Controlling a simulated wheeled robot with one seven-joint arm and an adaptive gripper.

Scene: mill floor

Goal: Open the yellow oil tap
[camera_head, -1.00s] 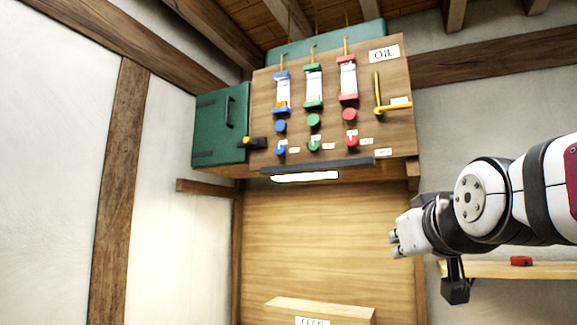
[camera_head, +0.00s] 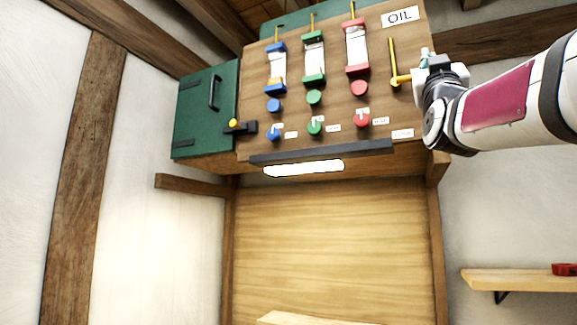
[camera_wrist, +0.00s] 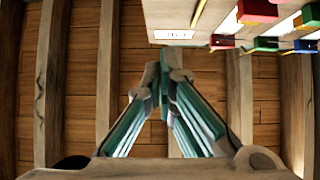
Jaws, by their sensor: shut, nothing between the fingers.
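The yellow oil tap (camera_head: 393,64) is on the right of the wooden panel, below the OIL sign (camera_head: 400,15). It shows as an upright yellow rod with a short arm running right from its foot. My gripper (camera_head: 425,54) is at the panel's right edge, just right of the tap, and partly covers the end of that short arm. I cannot tell whether they touch. In the wrist view my gripper (camera_wrist: 164,75) is shut with its fingertips together and nothing between them. A yellow rod (camera_wrist: 199,12) shows there at the top, right of the fingertips.
A green cabinet (camera_head: 207,110) adjoins the panel's left. A dark ledge (camera_head: 320,152) juts out below. A shelf (camera_head: 520,281) is at lower right.

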